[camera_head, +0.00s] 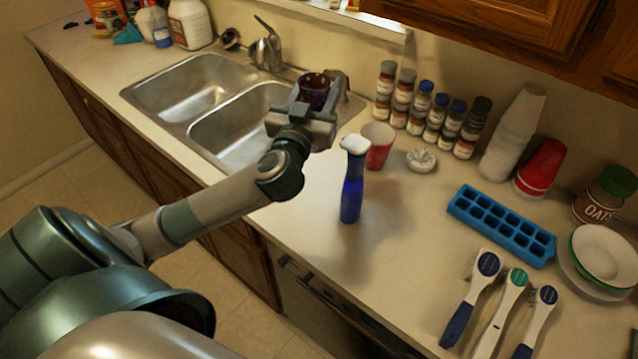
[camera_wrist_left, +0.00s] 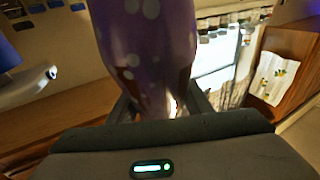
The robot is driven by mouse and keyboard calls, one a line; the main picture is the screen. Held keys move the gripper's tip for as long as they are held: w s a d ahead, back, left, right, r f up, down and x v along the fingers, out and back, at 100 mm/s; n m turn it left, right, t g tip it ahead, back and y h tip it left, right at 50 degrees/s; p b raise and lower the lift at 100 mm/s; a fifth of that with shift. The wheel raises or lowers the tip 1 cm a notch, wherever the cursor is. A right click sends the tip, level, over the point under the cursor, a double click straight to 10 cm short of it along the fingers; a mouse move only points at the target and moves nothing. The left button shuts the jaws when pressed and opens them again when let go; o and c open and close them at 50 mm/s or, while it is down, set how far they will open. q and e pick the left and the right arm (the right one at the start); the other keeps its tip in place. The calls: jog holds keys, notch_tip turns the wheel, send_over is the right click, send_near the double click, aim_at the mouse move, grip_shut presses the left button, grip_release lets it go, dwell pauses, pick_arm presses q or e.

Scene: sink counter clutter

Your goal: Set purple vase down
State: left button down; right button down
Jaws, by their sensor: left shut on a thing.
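The purple vase (camera_head: 314,90) is dark purple in the head view, held at the right edge of the sink's near basin. In the left wrist view the vase (camera_wrist_left: 147,50) is purple with pale spots and fills the upper middle, its far end cut off by the frame. My left gripper (camera_head: 318,110) is shut on the vase, and its fingers show on both sides of it in the wrist view. The gripper hides part of the vase in the head view. I cannot tell whether the vase touches any surface. My right gripper is not in view.
A blue bottle (camera_head: 352,190) with a white top and a red-and-white cup (camera_head: 378,146) stand close to the right of the gripper. Several spice jars (camera_head: 430,110) line the wall. A blue ice tray (camera_head: 502,225) lies farther right. The counter front around the bottle is clear.

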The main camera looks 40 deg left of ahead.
pick_arm(q)
jog(key=shift+r, duration=0.25)
jog(key=shift+s+r, duration=0.1)
jog(key=shift+s, duration=0.1)
jog(key=shift+f, duration=0.35)
notch_tip(320, 180, down, 14)
jog(key=shift+w+r+b, duration=0.15)
jog(key=shift+r+b, duration=0.05)
jog(key=shift+b, duration=0.25)
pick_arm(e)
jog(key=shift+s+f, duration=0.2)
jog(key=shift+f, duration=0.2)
